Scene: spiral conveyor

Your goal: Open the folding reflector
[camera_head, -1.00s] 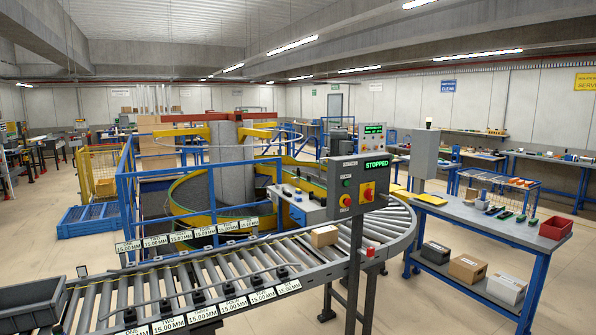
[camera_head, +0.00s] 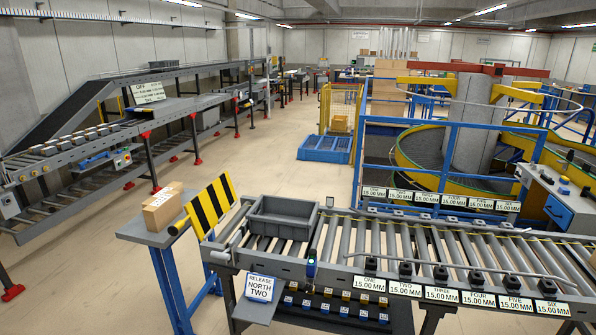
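I cannot make out for certain which thing is the folding reflector. Several small black fixtures stand along the near rail of the roller conveyor (camera_head: 380,236), such as the one (camera_head: 368,267) above the label ONE. Labels ONE to SIX (camera_head: 441,294), each marked 15.00 MM, hang below the fixtures. Neither of my grippers is in view.
A grey bin (camera_head: 283,217) sits on the conveyor's left end, beside a yellow-black striped board (camera_head: 210,203). A box (camera_head: 161,211) stands on a side table. A sign (camera_head: 261,288) reads RELEASE NORTH TWO.

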